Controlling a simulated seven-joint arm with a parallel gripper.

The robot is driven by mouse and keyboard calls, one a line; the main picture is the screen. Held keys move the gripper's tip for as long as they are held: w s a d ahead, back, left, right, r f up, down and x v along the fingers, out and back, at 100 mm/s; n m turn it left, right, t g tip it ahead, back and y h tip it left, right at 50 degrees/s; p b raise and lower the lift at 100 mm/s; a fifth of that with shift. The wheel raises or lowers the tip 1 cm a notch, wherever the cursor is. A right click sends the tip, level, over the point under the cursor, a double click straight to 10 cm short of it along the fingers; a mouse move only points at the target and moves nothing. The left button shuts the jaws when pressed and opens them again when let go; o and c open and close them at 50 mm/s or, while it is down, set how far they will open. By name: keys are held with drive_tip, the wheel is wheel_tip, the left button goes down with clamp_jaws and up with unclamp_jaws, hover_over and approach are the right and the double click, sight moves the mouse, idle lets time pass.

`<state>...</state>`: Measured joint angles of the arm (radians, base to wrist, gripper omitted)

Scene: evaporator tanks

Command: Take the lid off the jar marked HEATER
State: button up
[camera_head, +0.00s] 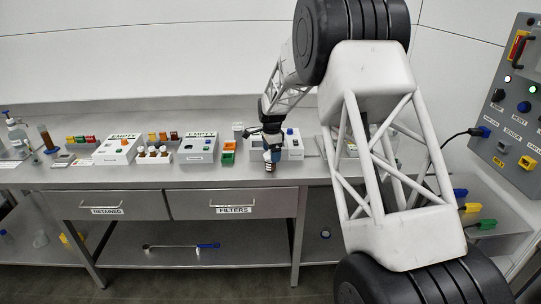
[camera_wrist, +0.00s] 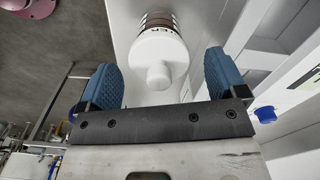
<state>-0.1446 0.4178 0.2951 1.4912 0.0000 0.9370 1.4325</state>
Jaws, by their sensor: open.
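A jar (camera_wrist: 157,19) with a brown, banded body shows in the wrist view, seen from its lid end. Its white lid (camera_wrist: 158,52) has a small round knob facing my gripper. Dark letters are on its label, but I cannot read the whole word. My gripper (camera_wrist: 157,65) is open, its two blue ridged fingers apart on either side of the lid, with visible gaps and no contact. In the head view my gripper (camera_head: 271,156) is low over the bench's front edge; the jar is largely hidden there.
White boxes marked EMPTY (camera_head: 201,148) (camera_head: 118,149) and an orange-and-green block (camera_head: 229,152) stand left of my gripper. A white box with a blue knob (camera_head: 292,143) is close on its right. Small brown-capped jars (camera_head: 153,154) stand further left. A control panel (camera_head: 515,110) is at far right.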

idle(0.4)
drive_tip(key=c, duration=1)
drive_tip(key=shift+r, duration=0.15)
drive_tip(key=shift+r, duration=1.55)
drive_tip(key=shift+s+r, duration=0.15)
drive_tip(key=shift+s, duration=0.2)
drive_tip(key=s, duration=0.5)
drive_tip(key=s+d+r, duration=0.1)
drive_tip(key=s, duration=0.4)
drive_tip(key=s+d, duration=0.1)
drive_tip(key=s, duration=0.4)
drive_tip(key=shift+s+d+r, duration=0.1)
drive_tip(key=shift+d+r, duration=0.05)
drive_tip(key=shift+r, duration=0.05)
